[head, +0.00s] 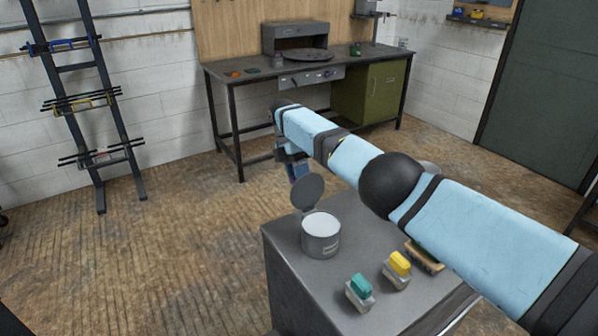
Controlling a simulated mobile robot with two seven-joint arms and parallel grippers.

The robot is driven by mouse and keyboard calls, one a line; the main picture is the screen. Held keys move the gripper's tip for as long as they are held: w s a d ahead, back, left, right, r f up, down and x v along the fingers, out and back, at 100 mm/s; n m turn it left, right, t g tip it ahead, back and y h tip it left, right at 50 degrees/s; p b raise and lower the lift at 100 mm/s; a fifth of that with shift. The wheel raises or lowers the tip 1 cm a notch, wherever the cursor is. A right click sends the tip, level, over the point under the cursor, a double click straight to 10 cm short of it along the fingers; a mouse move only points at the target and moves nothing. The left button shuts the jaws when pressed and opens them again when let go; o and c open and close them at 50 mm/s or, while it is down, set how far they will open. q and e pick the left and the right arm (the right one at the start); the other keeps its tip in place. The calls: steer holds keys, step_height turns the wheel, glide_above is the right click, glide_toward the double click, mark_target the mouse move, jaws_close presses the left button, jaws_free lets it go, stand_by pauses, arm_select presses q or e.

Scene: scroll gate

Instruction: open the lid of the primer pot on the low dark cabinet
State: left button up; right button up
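The primer pot (321,240) is a grey round can on the top of the low dark cabinet (290,262), with a white surface showing inside its mouth. Its round grey lid (307,192) stands raised, tilted up at the pot's back left edge. My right arm reaches in from the right over the cabinet. My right gripper (299,174) hangs just behind and above the lid. Its fingers are small and partly hidden, so I cannot tell whether they are open or touch the lid. My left gripper is not in view.
A teal-topped block (360,287), a yellow-topped block (399,264) and a brush-like tan item (425,257) lie on the cabinet's right part. A workbench (240,85) stands behind. A ladder rack (88,105) leans at the left wall. The floor between is clear.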

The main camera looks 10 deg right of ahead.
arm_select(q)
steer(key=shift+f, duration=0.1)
arm_select(e)
steer(key=shift+w+r, duration=0.15)
steer(key=shift+r, duration=0.1)
steer(key=shift+r+p, duration=0.45)
steer(key=shift+r, duration=0.05)
arm_select(q)
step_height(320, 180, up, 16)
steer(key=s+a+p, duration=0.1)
steer(key=p, duration=1.6)
steer(key=shift+p, duration=0.4)
arm_select(e)
step_height(320, 180, up, 19)
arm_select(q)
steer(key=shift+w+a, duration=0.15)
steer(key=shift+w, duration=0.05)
arm_select(e)
steer(key=shift+f, duration=0.1)
